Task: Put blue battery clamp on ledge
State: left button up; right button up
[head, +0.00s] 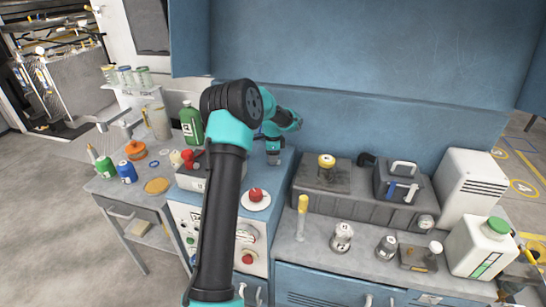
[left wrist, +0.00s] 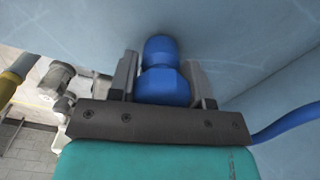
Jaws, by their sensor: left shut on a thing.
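The blue battery clamp (left wrist: 165,84) sits between the two grey fingers of my left gripper (left wrist: 158,68) in the left wrist view. The gripper is shut on it. Its rounded end points away from the gripper, close to a pale blue panel (left wrist: 230,40); I cannot tell whether they touch. A blue cable (left wrist: 285,122) shows at the right edge. In the head view my left arm reaches up across the middle, with its wrist by the blue wall; the clamp cannot be made out clearly there. A blue ledge line (head: 400,97) runs along that wall. My right gripper is not in view.
A grey toolbox (head: 330,202), a white jug (head: 482,245) and several small items crowd the bench at right. A green bottle (head: 191,122) and a red button (head: 256,196) stand near my arm. The upper blue wall (head: 370,45) is bare.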

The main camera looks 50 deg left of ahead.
pick_arm(q)
jog(key=shift+f, duration=0.1)
jog(key=o, duration=0.9)
jog(key=shift+o, duration=0.2)
notch_tip(320, 180, up, 12)
jog(key=shift+r, duration=0.15)
dwell(0.4)
